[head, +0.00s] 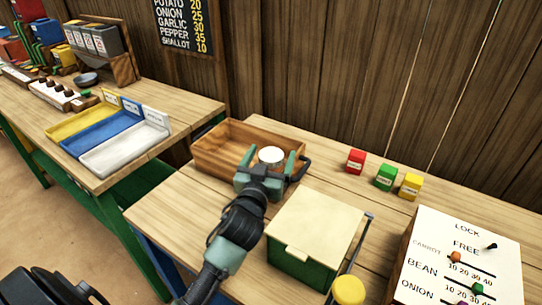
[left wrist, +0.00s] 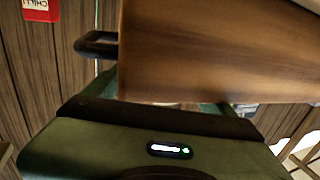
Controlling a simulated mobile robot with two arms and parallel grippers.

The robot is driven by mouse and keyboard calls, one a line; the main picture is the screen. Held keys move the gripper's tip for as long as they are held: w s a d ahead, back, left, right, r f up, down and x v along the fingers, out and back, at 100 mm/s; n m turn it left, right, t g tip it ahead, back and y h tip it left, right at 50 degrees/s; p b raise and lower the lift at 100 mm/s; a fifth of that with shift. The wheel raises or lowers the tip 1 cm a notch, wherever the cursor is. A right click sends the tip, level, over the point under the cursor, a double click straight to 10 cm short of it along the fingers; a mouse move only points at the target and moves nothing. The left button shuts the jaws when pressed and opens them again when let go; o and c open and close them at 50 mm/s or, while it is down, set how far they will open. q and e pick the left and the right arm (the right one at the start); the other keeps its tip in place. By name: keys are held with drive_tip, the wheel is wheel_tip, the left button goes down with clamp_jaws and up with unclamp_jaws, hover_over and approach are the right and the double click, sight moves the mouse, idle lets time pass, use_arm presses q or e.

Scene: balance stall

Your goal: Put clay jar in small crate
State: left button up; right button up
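A round jar with a white top (head: 271,156) shows at the right end of the wooden crate (head: 213,160); I take it for the clay jar, its sides mostly hidden. My left gripper (head: 270,162) reaches over the crate's near right corner. Its green fingers stand apart on either side of the jar, with a small gap showing on the left. In the left wrist view a brown wooden wall (left wrist: 220,50), seemingly the crate's, fills the upper part and hides the jar and most of the fingers. My right gripper is not in view.
A green box with a cream lid (head: 315,225) stands right of my arm. Red (head: 355,161), green (head: 386,177) and yellow (head: 411,186) blocks stand behind. A white slider board (head: 460,260) is at the right. Yellow, blue and white trays (head: 125,148) lie on the left table.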

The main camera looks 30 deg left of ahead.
use_arm(q)
drive_tip(key=shift+s+r+p, duration=0.1)
drive_tip(key=shift+r+p, duration=0.45)
drive_tip(key=shift+r, duration=0.15)
drive_tip(key=b+v, duration=0.1)
drive_tip(key=v, duration=0.6)
drive_tip(key=shift+s+f, duration=0.1)
drive_tip(key=shift+s, duration=0.05)
